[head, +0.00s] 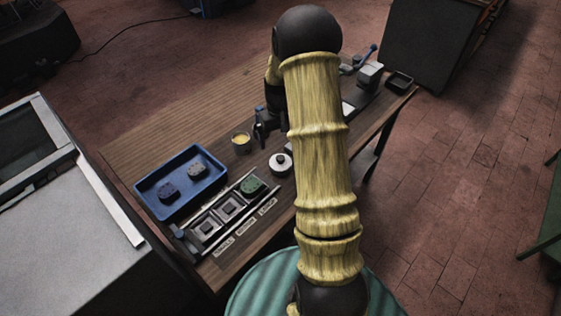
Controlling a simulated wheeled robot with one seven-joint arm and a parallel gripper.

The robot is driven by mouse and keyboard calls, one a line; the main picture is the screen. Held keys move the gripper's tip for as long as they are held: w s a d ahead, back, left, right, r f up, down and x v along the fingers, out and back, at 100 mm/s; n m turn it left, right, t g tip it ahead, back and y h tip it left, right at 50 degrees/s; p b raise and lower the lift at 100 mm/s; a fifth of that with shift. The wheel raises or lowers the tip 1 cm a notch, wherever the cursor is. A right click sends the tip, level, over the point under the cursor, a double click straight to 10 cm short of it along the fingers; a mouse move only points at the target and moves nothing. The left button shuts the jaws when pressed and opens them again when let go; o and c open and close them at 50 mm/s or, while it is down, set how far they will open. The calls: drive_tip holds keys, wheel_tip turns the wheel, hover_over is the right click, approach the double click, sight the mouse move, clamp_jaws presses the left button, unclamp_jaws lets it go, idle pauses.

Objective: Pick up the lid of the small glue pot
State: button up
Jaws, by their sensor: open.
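A small round pot (240,146) with yellow contents stands uncovered on the wooden bench. A white round piece with a dark knob on top, which looks like the lid (280,168), is to its right and nearer to me, apart from the pot. I cannot tell whether it lies flat on the bench or sits on something. My gripper (262,132) is open just right of the pot, beyond the lid, and touches neither as far as I can see. My arm hides part of the gripper and the bench to its right.
A labelled rack (222,214) with several blocks, one green, lies along the near edge. Grey equipment (369,75) and a small black tray (399,81) are at the far right end.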

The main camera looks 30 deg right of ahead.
sight(280, 157)
wheel_tip(280, 157, down, 5)
drive_tip(key=shift+p, duration=0.35)
drive_tip(key=shift+s+f+p, duration=0.2)
drive_tip(key=shift+f+p, duration=0.15)
drive_tip(key=shift+f, duration=0.25)
drive_tip(key=shift+s+f+p, duration=0.1)
drive_tip(key=shift+f+p, duration=0.4)
drive_tip(key=shift+f, duration=1.5)
drive_tip(key=shift+d, duration=0.1)
drive_tip(key=c, duration=0.7)
